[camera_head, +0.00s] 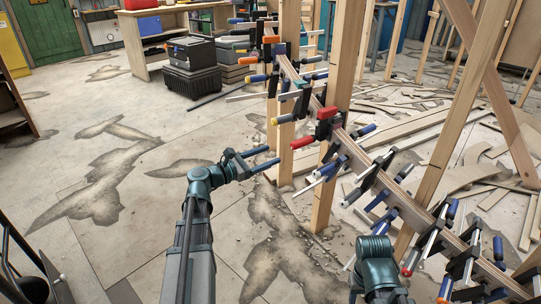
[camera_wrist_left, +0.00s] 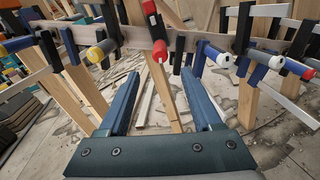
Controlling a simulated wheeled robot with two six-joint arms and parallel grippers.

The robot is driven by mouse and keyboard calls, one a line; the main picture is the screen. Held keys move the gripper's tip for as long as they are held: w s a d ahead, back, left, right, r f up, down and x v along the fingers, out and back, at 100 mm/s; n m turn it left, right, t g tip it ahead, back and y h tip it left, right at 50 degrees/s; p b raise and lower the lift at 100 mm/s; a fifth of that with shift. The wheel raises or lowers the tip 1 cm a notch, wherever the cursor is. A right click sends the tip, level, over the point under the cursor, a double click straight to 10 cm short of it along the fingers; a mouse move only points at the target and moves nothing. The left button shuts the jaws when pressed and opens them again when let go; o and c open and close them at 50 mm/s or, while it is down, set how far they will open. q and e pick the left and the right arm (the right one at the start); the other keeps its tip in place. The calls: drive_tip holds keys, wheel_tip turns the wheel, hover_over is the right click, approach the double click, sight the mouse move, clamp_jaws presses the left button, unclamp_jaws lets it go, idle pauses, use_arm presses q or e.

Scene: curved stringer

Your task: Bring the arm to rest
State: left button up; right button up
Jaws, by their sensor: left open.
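My left gripper (camera_head: 273,156) reaches in from the left with its two blue-grey fingers spread. It is empty and stands left of the wooden posts. In the left wrist view the open fingers (camera_wrist_left: 160,75) point toward the curved stringer (camera_wrist_left: 130,34), with bare gap between them. The stringer (camera_head: 398,187) is a bent wooden strip on upright posts, running from the upper middle to the lower right. Many bar clamps grip it, among them a red-headed clamp (camera_head: 326,122) that also shows in the wrist view (camera_wrist_left: 155,30). My right arm shows at the bottom right; its gripper is not visible.
Wooden posts (camera_head: 345,75) and a slanted brace stand along the stringer. Clamp bars stick out toward my left gripper. Wood offcuts (camera_head: 480,165) litter the floor behind. Dark cases (camera_head: 192,78) stand at the back. The cracked floor (camera_head: 120,225) at left is clear.

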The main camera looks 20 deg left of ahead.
use_arm(q)
drive_tip(key=shift+s+a, duration=0.2)
drive_tip(key=shift+s, duration=0.2)
drive_tip(key=s+d+f+m+g+p, duration=0.1)
drive_tip(key=s+d+f+m+g, duration=0.3)
drive_tip(key=d, duration=0.4)
drive_tip(key=s+d+f+m+g+y+p, duration=0.1)
drive_tip(key=s+d+f+m+g, duration=0.1)
drive_tip(key=d+f+m+g, duration=0.4)
drive_tip(key=s+d+f+m+g+p, duration=0.1)
drive_tip(key=s+d+f+m+p, duration=0.1)
drive_tip(key=s+d+m, duration=0.5)
drive_tip(key=s+d+f+m+g+y+p, duration=0.3)
drive_tip(key=s+d+m+g+y, duration=0.15)
drive_tip(key=s+m+y, duration=0.75)
wheel_tip(320, 180, up, 38)
drive_tip(key=w+m+h+p, duration=0.1)
drive_tip(key=w+h+p, duration=0.1)
drive_tip(key=p, duration=3.5)
drive_tip(key=shift+m+p, duration=0.3)
drive_tip(key=shift+m, duration=0.1)
